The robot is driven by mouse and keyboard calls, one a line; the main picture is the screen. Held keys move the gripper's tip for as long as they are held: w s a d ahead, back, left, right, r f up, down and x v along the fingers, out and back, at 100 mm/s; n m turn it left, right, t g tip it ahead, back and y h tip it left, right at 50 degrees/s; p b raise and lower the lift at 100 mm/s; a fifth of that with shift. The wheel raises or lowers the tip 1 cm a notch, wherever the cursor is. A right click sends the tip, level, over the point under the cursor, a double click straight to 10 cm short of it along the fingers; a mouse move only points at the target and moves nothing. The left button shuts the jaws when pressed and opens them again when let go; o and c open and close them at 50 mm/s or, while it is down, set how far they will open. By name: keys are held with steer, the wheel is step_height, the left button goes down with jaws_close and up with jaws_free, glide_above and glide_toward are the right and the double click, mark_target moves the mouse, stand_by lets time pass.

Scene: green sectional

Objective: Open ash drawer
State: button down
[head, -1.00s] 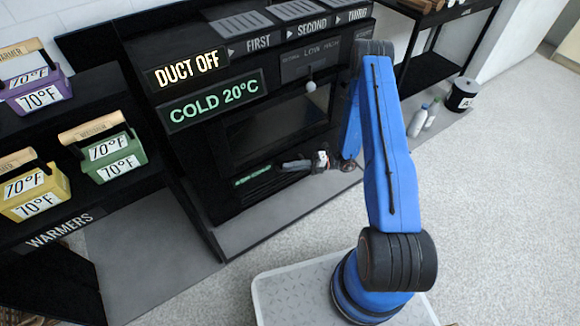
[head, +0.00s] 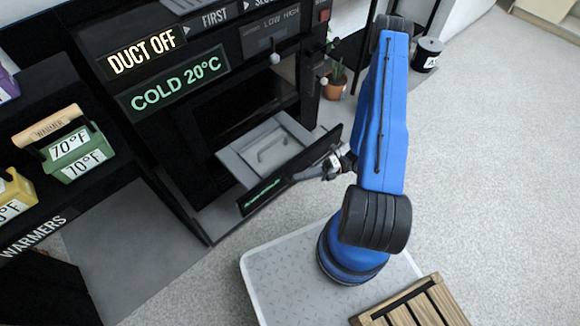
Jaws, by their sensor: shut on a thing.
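The ash drawer (head: 246,157) is low in the black stove unit and stands out from it. Its dark front panel (head: 324,146) is away from the stove, and its grey open top shows a thin bent handle inside. My gripper (head: 302,176) is shut at the outer side of the front panel, on what looks like the drawer's handle. The fingers are small here, and their exact contact is hard to see. The opening above the drawer is dark.
Signs on the stove read DUCT OFF (head: 142,53) and COLD 20°C (head: 178,82). A green box (head: 82,162) sits on the warmers shelf at left. A potted plant (head: 335,82) and dark bucket (head: 428,55) stand behind. A slatted wooden crate (head: 425,302) is at lower right. Floor at right is clear.

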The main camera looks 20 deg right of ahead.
steer(key=shift+s+d, duration=0.25)
steer(key=shift+s, duration=0.35)
steer(key=shift+s+d, duration=0.2)
steer(key=shift+s, duration=0.45)
steer(key=shift+s+d, duration=0.25)
steer(key=shift+s, duration=0.35)
steer(key=c, duration=1.8)
jaws_free()
steer(key=shift+d, duration=0.1)
steer(key=d, duration=0.5)
steer(key=s+d+f, duration=0.1)
steer(key=d, duration=1.1)
steer(key=shift+s+d+f, duration=0.1)
steer(key=shift+s+f, duration=0.05)
